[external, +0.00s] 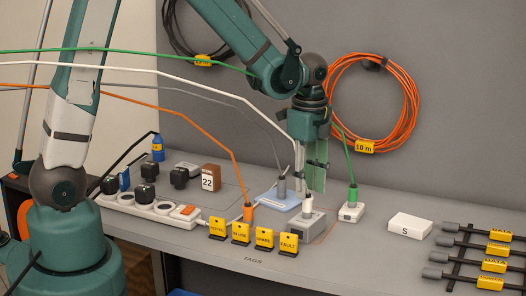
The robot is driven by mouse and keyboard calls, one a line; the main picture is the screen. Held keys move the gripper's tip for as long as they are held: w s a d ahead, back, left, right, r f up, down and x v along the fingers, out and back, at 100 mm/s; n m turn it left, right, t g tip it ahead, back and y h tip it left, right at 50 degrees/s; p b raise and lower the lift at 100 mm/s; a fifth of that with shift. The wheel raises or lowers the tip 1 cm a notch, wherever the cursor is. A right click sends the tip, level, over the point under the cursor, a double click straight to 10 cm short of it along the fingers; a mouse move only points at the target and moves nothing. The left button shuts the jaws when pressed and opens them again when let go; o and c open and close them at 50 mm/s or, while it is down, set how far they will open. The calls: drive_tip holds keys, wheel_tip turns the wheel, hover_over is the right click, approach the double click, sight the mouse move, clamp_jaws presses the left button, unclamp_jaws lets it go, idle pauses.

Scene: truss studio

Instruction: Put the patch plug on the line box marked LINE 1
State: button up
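My gripper (315,182) points down over the middle of the bench, just above and behind a white plug (307,205). A white cable runs down beside it. The white plug stands upright at a grey box (312,226). A green plug (352,194) with a green cable stands on a white box (350,213) to the right. A grey plug (281,187) stands at a pale blue pad or box (268,202) to the left. An orange plug (248,212) stands farther left. I cannot read LINE 1 on any box, tell which plug is the patch plug, or see whether my fingers hold anything.
Several yellow tags (240,233) stand along the front edge. A white power strip (150,210) with black plugs lies left. A white box marked S (410,226) and a black rack (462,262) with yellow-labelled cables are right. An orange coil (335,100) hangs behind. Cables arch overhead.

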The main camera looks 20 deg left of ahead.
wheel_tip(320, 180, up, 7)
idle(0.4)
idle(0.8)
drive_tip(key=s+a+r+n+t+h, duration=0.1)
drive_tip(key=a+r+n, duration=0.4)
drive_tip(key=a, duration=0.4)
drive_tip(key=a+r+n+t, duration=0.2)
drive_tip(key=a+r+n, duration=0.25)
drive_tip(key=a, duration=0.45)
drive_tip(key=s+a+r+n+t, duration=0.1)
drive_tip(key=s+a+n, duration=0.2)
drive_tip(key=a, duration=0.3)
drive_tip(key=s+a+r+n+t, duration=0.1)
drive_tip(key=s+a+n, duration=0.2)
drive_tip(key=a, duration=0.3)
drive_tip(key=s+a+r+n+t+y, duration=0.1)
drive_tip(key=s+a+n+t, duration=0.1)
drive_tip(key=s+a+n, duration=0.2)
drive_tip(key=a+n, duration=0.1)
drive_tip(key=a, duration=0.2)
drive_tip(key=shift+r, duration=0.4)
